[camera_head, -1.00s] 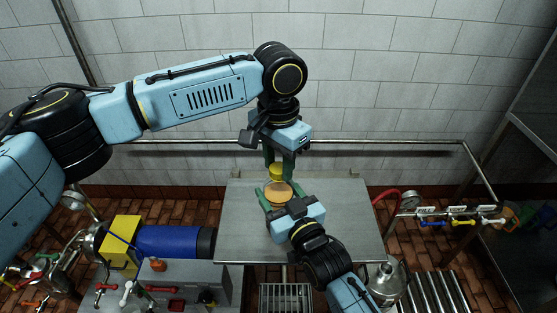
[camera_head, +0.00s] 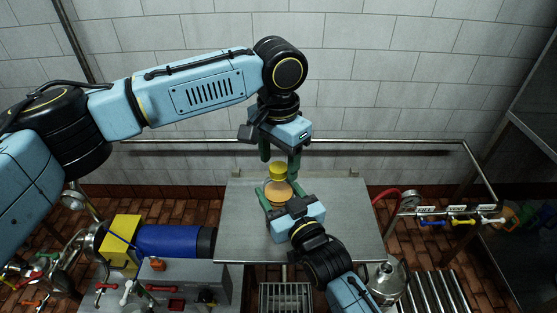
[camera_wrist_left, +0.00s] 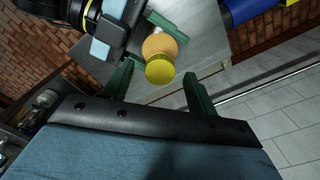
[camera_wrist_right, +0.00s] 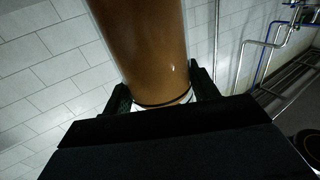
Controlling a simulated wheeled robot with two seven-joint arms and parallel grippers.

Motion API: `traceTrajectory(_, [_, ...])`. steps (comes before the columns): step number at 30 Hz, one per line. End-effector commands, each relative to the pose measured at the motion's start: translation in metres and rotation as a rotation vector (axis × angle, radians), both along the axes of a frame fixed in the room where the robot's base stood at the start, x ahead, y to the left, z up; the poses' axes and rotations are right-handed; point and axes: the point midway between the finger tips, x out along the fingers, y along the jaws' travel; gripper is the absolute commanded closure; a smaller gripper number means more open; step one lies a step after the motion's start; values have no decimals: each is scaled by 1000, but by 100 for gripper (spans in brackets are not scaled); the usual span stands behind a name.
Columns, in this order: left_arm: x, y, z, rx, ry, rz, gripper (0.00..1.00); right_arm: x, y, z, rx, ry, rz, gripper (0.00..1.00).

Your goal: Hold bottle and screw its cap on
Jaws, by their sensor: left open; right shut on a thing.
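An orange-brown bottle (camera_head: 278,192) stands upright over the metal table, with a yellow cap (camera_head: 278,172) on its top. My right gripper (camera_head: 275,197) is shut on the bottle body; the bottle (camera_wrist_right: 145,45) fills the middle of the right wrist view between the fingers. My left gripper (camera_head: 279,158) is open above the cap, fingers pointing down and spread to either side. In the left wrist view the cap (camera_wrist_left: 159,72) lies between and beyond the open fingers, apart from them. I cannot tell how tightly the cap is seated.
The metal table (camera_head: 345,225) is otherwise bare. A blue cylinder with a yellow block (camera_head: 120,250) lies at the left. Valves with coloured handles (camera_head: 455,222) and a metal flask (camera_head: 385,280) are at the right. A rail (camera_head: 400,145) runs behind the table.

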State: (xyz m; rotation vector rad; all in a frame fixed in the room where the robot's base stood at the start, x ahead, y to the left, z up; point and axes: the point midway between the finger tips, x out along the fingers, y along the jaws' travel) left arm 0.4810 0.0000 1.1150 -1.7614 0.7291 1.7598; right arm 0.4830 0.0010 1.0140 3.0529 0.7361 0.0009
Motion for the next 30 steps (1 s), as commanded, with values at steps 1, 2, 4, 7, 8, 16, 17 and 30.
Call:
traceTrajectory(1, [0,0,8,-1,-2,-1,42,0,0,0,0,1,0,100])
traceTrajectory(2, [0,0,13,-1,-3,-1,42,0,0,0,0,1,0,100])
traceTrajectory(4, [0,-1,27,-1,-3,-1,42,0,0,0,0,1,0,100])
traceTrajectory(7, [0,-1,49,-3,-4,-1,42,0,0,0,0,1,0,100])
traceTrajectory(8, [0,-1,56,-2,-4,-1,42,0,0,0,0,1,0,100])
traceTrajectory(16, [0,0,102,-1,-1,0,42,0,0,0,0,1,0,100])
traceTrajectory(17, [0,0,105,-1,-1,0,42,0,0,0,0,1,0,100])
traceTrajectory(30, [0,0,113,0,0,-1,42,0,0,0,0,1,0,39])
